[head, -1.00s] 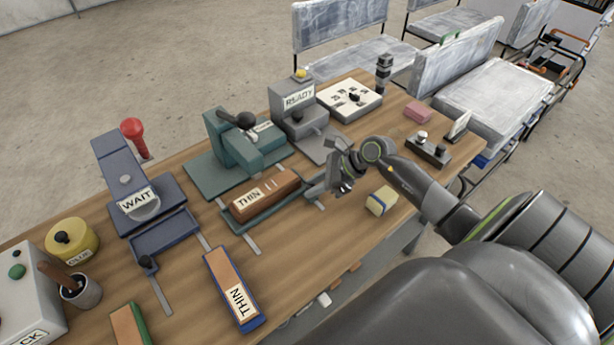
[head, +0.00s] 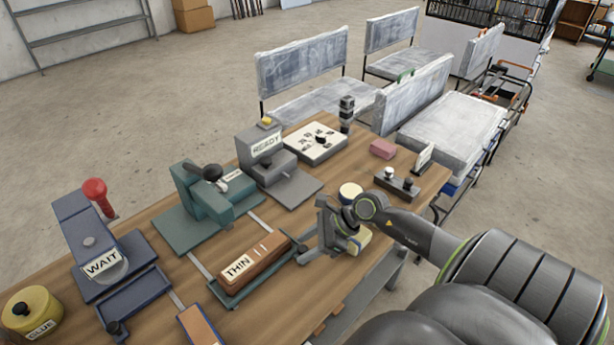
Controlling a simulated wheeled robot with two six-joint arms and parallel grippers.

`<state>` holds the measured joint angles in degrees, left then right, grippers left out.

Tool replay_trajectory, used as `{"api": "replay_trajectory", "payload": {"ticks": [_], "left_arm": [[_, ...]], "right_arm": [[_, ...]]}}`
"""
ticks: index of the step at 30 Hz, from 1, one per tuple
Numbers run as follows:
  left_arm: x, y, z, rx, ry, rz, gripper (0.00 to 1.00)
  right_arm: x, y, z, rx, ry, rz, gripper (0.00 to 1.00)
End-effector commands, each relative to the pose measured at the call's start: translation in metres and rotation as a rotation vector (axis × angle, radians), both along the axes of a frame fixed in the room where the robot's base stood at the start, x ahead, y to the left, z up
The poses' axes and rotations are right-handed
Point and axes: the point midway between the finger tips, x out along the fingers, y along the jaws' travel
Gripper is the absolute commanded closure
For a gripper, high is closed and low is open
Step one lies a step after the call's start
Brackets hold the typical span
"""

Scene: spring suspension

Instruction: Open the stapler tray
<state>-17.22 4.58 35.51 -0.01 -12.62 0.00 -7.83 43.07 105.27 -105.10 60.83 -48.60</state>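A teal machine (head: 207,198) with a black ball on top stands mid-table. Its teal tray (head: 232,303) is out in front of it on flat metal rails (head: 200,266), with a gap of bare wood between. A brown block labelled THIN (head: 256,266) lies in the tray, two pale marks on its top. My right gripper (head: 328,245) is at the tray's right end, low over the table, close to the dark handle (head: 306,255). Whether its fingers are closed on the handle I cannot tell. My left gripper is out of view.
A blue machine labelled WAIT (head: 85,235) with its blue tray (head: 140,305) stands left. A grey READY machine (head: 265,150) stands beyond the teal one. A yellow-cream block (head: 358,243) and a round cream-topped piece (head: 350,192) are close to my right gripper.

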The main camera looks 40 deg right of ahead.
Motion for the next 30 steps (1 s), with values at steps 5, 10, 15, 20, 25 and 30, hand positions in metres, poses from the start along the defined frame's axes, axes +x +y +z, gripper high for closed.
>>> {"api": "replay_trajectory", "payload": {"ticks": [5,10,15,20,25,30], "left_arm": [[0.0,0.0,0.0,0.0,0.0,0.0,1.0],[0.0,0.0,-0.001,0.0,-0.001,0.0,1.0],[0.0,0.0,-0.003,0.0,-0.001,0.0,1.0],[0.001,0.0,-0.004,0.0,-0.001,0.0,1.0],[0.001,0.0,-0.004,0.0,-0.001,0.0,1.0],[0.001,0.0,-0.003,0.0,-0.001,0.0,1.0]], "right_arm": [[0.0,0.0,0.0,0.001,-0.001,0.0,0.54],[-0.003,-0.004,0.004,-0.003,0.0,0.001,0.54],[-0.012,-0.015,0.017,-0.007,0.0,0.003,0.54],[-0.022,-0.026,0.032,-0.006,0.001,0.001,0.54],[-0.032,-0.037,0.047,-0.006,0.002,0.002,0.54],[-0.041,-0.048,0.061,-0.005,0.003,0.002,0.54]]}}
